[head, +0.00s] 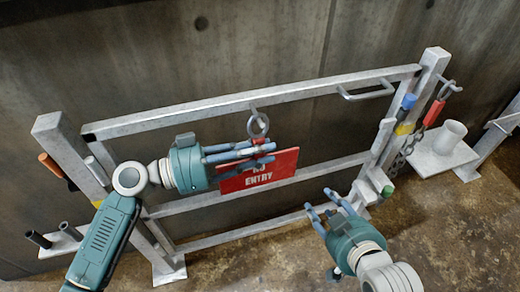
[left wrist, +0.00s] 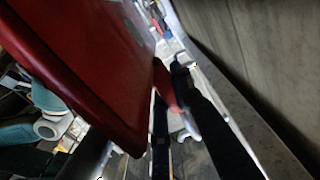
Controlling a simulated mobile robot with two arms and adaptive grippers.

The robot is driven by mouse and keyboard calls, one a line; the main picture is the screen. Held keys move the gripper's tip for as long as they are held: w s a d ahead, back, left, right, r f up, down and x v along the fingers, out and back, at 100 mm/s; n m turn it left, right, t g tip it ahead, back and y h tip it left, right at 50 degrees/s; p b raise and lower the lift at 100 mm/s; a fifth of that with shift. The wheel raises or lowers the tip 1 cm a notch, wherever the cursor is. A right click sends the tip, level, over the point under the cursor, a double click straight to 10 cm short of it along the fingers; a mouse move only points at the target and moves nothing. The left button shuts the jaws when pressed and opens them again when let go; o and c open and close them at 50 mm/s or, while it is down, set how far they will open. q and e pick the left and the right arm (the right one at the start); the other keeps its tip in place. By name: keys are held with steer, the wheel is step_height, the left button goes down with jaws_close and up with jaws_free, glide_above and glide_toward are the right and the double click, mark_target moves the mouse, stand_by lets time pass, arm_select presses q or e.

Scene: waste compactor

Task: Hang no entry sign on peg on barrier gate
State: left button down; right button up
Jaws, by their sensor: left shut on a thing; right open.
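The red no entry sign (head: 284,163) with white lettering hangs in front of the barrier gate (head: 200,112), between its top and middle rails. My left gripper (head: 270,153) is shut on the sign's upper part, and its fingers cover some of it. A grey ring (head: 258,125) stands just above those fingers, in front of the top rail. I cannot tell whether it is around a peg; no peg shows clearly. In the left wrist view the sign (left wrist: 85,65) fills the upper left, beside a dark finger. My right gripper (head: 320,202) is open and empty, low in front of the gate's right side.
A bracket handle (head: 366,91) sticks out of the top rail at the right. The right post carries blue- and red-handled tools and a chain (head: 400,160). A shelf with a white cup (head: 449,137) stands beyond it. A concrete wall (head: 150,50) is close behind.

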arm_select(q)
steer(key=c, duration=1.4)
jaws_free()
steer(key=v, duration=1.2)
steer(key=shift+s, duration=0.15)
